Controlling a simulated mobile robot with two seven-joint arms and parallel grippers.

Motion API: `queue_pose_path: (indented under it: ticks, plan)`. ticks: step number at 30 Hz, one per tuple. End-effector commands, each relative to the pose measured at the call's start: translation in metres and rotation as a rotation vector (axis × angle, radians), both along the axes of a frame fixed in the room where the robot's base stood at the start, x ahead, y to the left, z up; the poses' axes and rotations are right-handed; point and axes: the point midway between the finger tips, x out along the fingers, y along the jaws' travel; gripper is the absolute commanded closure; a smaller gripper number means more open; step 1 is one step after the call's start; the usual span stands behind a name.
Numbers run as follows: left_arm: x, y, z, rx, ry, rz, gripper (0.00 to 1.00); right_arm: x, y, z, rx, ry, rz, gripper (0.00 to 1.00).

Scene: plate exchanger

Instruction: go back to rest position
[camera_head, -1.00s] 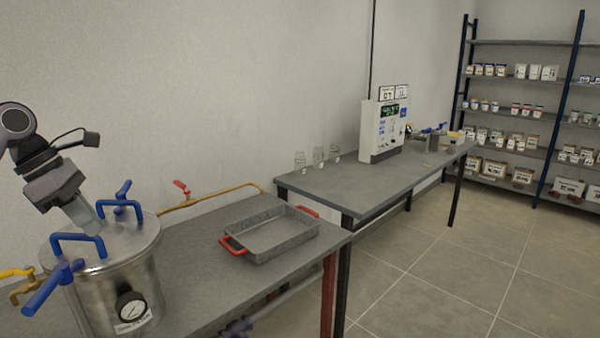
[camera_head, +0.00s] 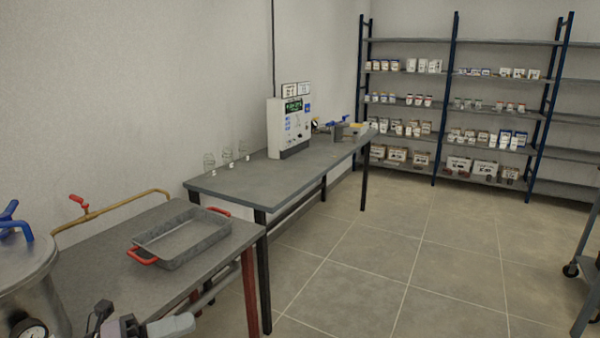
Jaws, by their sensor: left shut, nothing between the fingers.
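My left gripper (camera_head: 172,326) shows at the bottom edge of the head view, low in front of the near table (camera_head: 120,282). Its fingers point right and are shut with nothing between them. Most of the left arm is below the frame. The steel pot (camera_head: 32,290) with blue handles and a pressure gauge (camera_head: 28,330) is cut off at the left edge, left of the gripper. The gripper appears apart from the pot and the tray. My right gripper is not in view.
A grey tray (camera_head: 172,257) with red handles lies on the near table. The far table (camera_head: 265,183) holds glass jars (camera_head: 227,156) and a white control box (camera_head: 288,127). Stocked shelves (camera_head: 450,95) stand at the back. A cart (camera_head: 590,270) is cut off at right. The middle floor is clear.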

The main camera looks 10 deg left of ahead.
Motion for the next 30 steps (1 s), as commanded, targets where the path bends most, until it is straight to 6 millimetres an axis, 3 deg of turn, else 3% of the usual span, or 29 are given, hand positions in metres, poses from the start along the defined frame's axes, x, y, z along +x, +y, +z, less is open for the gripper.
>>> queue_pose_path:
  ticks: [2,8,12,16,21,28,30]
  plan:
    - [-0.006,-0.013,-0.024,-0.222,0.166,0.12,1.0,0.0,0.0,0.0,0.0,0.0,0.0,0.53]
    - [-0.036,-0.018,-0.101,-0.727,0.649,0.47,1.0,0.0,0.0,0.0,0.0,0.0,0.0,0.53]
    - [-0.082,-0.022,-0.166,-1.031,1.008,0.726,1.0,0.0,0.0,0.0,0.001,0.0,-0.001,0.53]
    - [-0.13,-0.033,-0.211,-1.232,1.275,0.916,1.0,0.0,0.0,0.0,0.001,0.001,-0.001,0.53]
    - [-0.167,-0.044,-0.237,-1.355,1.458,1.046,1.0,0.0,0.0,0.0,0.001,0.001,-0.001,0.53]
    - [-0.173,-0.046,-0.241,-1.373,1.488,1.068,1.0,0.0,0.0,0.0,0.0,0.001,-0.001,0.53]
    - [-0.173,-0.046,-0.241,-1.372,1.487,1.067,1.0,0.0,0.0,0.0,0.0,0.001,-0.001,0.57]
